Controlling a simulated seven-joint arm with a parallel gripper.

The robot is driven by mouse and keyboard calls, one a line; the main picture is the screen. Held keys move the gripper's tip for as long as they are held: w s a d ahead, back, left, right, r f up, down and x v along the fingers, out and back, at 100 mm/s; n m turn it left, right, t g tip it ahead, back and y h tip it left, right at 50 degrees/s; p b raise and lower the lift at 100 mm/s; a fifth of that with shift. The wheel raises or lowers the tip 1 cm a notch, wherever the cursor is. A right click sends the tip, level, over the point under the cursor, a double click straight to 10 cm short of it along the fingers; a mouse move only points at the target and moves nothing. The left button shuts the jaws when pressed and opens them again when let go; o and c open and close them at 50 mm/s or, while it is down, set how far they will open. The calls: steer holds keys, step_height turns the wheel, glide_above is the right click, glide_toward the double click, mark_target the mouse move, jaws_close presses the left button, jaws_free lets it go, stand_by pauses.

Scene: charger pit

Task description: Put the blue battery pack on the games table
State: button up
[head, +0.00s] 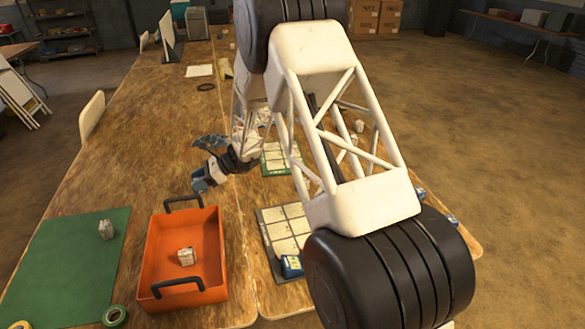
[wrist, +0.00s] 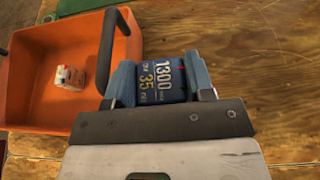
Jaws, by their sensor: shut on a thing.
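My gripper (head: 203,164) is above the long brown wooden table (head: 150,125), behind the orange crate in the head view. In the wrist view my gripper (wrist: 161,72) is shut on a blue battery pack (wrist: 161,82) with "1300" and "35" printed on its label. The pack sits between the two blue-grey fingers, over bare wood just right of the crate. In the head view I cannot clearly tell the held pack from the fingers. Nothing in view is plainly marked as the games table.
The orange crate (head: 212,240) has raised dark handles and holds a whitish pack (head: 186,257). A green mat (head: 60,255) bears another whitish pack (head: 106,229). A gridded pad (head: 290,230) has a blue pack (head: 291,266) at its edge. Bare wood lies beyond the mat.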

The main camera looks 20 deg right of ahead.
steer(key=shift+r, duration=0.6)
step_height(320, 180, up, 4)
steer(key=shift+r, duration=0.1)
steer(key=s+d+f+n+g+h, duration=0.35)
steer(key=d+n, duration=0.25)
steer(key=d, duration=0.6)
steer(key=s+d+f+n+g+h, duration=0.3)
steer(key=s+d+n+g+h, duration=0.15)
steer(key=d, duration=0.85)
steer(key=s+d+f+n+g+h, duration=0.4)
steer(key=d+n, duration=0.3)
steer(key=d, duration=0.5)
steer(key=d+r+n+t+h, duration=0.35)
steer(key=d+n+h, duration=0.2)
steer(key=d, duration=0.55)
steer(key=d+r+n+t+h, duration=0.35)
steer(key=d+n+t, duration=0.2)
steer(key=d, duration=0.45)
steer(key=d+r+n+t+h, duration=0.35)
steer(key=d+n+h, duration=0.3)
steer(key=d, duration=0.45)
steer(key=shift+y, duration=0.25)
steer(key=shift+s+d+f, duration=0.1)
steer(key=shift+s+f, duration=0.05)
steer(key=shift+f, duration=1.2)
steer(key=shift+s+d+f, duration=0.1)
steer(key=shift+f, duration=1.2)
steer(key=shift+f, duration=3.1)
